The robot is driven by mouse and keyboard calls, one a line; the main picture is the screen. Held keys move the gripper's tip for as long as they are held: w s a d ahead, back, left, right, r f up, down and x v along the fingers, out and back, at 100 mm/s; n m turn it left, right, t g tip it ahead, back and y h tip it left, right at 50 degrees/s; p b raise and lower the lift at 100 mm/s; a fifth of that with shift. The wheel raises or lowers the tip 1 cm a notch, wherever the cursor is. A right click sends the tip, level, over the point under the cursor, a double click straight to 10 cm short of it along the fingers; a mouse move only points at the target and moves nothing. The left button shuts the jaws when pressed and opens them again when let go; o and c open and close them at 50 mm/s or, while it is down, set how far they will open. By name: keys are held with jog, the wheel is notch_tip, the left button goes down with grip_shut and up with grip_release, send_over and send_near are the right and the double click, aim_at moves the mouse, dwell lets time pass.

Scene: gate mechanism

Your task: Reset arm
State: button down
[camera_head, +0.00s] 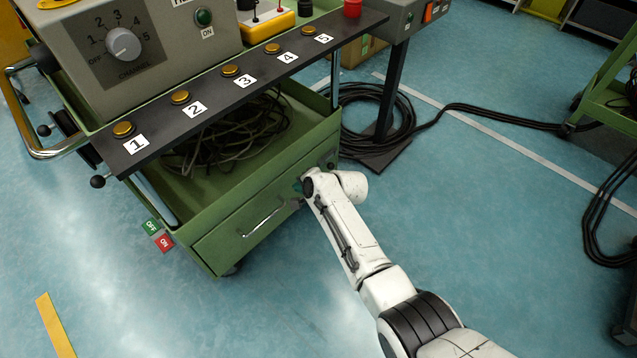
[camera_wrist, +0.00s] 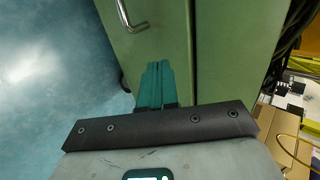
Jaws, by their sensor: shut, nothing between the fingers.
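My white arm reaches from the lower right of the head view up to the front of a green cart (camera_head: 215,215). My gripper (camera_wrist: 157,68) shows in the wrist view with its teal fingers shut together and empty. The fingers are in front of the cart's green drawer face (camera_wrist: 150,50); I cannot tell whether they touch it. In the head view the gripper is mostly hidden behind the arm's wrist, with only a bit of teal (camera_head: 298,187) showing near the drawer's right end.
A dark shelf (camera_head: 215,95) with numbered brass buttons and a grey box with a channel knob (camera_head: 124,44) top the cart. Cables (camera_head: 235,130) lie in its tray. A dark post (camera_head: 390,90) with coiled cable stands at the right. Blue floor in front is clear.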

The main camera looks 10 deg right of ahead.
jog(key=p+v, duration=0.4)
jog(key=v, duration=0.4)
jog(key=shift+s+d, duration=0.15)
jog(key=shift+s, duration=0.1)
jog(key=s+d+r+n+g+h, duration=0.25)
jog(key=s+d, duration=0.35)
jog(key=s, duration=0.7)
jog(key=s+d+r+n+g+h, duration=0.15)
jog(key=s+d+n, duration=0.35)
jog(key=s, duration=0.9)
jog(key=s+d+r+n+g+h, duration=0.25)
jog(key=s+d, duration=0.45)
jog(key=s, duration=0.6)
notch_tip(320, 180, up, 24)
jog(key=p, duration=2.4)
jog(key=shift+s+y, duration=0.2)
jog(key=shift+y, duration=0.15)
jog(key=shift+f, duration=0.1)
